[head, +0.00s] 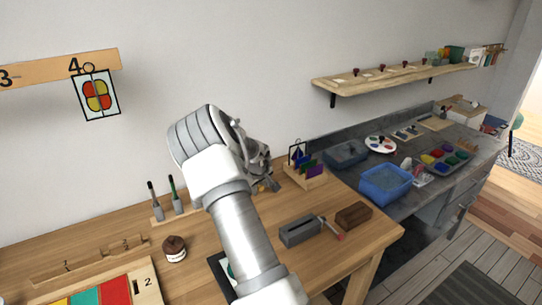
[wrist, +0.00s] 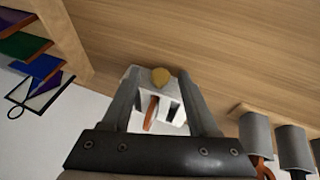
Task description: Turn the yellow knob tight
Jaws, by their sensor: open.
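The yellow knob (wrist: 161,76) is small and rounded. In the wrist view it sits on top of a pale grey-white piece (wrist: 168,106) with an orange-brown strip (wrist: 151,112) in it. My gripper (wrist: 160,82) is open, with one finger on each side of the knob and this piece. I cannot tell whether either finger touches them. In the head view my gripper (head: 264,182) is low over the back of the wooden bench, and my own arm hides most of the area around it. I cannot make out the knob for certain there.
Grey blocks with orange-brown parts (wrist: 256,133) stand close to the right finger. A wooden rack with coloured panes (head: 305,176) is just right of my gripper. A grey box (head: 300,232) and a brown block (head: 353,215) lie at the bench's right front.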

